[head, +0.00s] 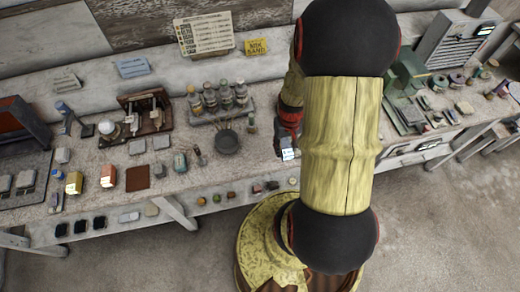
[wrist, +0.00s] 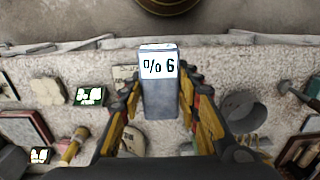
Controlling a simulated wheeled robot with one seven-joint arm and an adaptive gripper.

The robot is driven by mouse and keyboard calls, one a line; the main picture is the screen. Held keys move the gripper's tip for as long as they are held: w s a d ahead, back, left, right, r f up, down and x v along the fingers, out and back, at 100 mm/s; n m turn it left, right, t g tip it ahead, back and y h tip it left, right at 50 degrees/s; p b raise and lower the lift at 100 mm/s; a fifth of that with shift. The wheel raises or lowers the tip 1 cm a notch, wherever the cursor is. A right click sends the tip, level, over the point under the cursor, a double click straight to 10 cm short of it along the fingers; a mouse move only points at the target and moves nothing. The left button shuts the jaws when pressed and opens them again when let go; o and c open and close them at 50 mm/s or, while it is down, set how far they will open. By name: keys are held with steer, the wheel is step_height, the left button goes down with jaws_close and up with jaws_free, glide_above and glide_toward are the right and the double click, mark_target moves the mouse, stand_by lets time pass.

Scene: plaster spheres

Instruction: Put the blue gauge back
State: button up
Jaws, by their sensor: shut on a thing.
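A blue-grey gauge (wrist: 161,98) with a white display reading "% 6" is between the fingers of my gripper (wrist: 160,112) in the wrist view. My gripper is shut on its sides, and its display end faces up in the picture. In the head view my gripper (head: 288,133) is over the bench, right of the dark round pan, with the white display of the gauge (head: 288,154) showing below it. My arm hides part of the bench behind it. Where the gauge belongs cannot be told.
A long stone-topped bench (head: 235,186) carries many small things. A dark pan (head: 227,142) and a rack of bottles (head: 219,100) stand left of my gripper. A grey ring (wrist: 244,112) and a small green-framed display (wrist: 88,96) lie on either side below the gauge.

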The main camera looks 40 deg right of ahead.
steer(key=w+f, duration=0.2)
steer(key=w, duration=0.2)
glide_above(263, 152)
steer(key=s, duration=0.1)
step_height(263, 152, down, 5)
steer(key=shift+s+a+f+b, duration=0.1)
steer(key=shift+b, duration=0.25)
steer(key=shift+w+f, duration=0.6)
steer(key=shift+f, duration=1.5)
steer(key=shift+f, duration=0.1)
steer(key=o, duration=0.9)
steer(key=shift+b, duration=0.3)
steer(key=shift+o, duration=0.5)
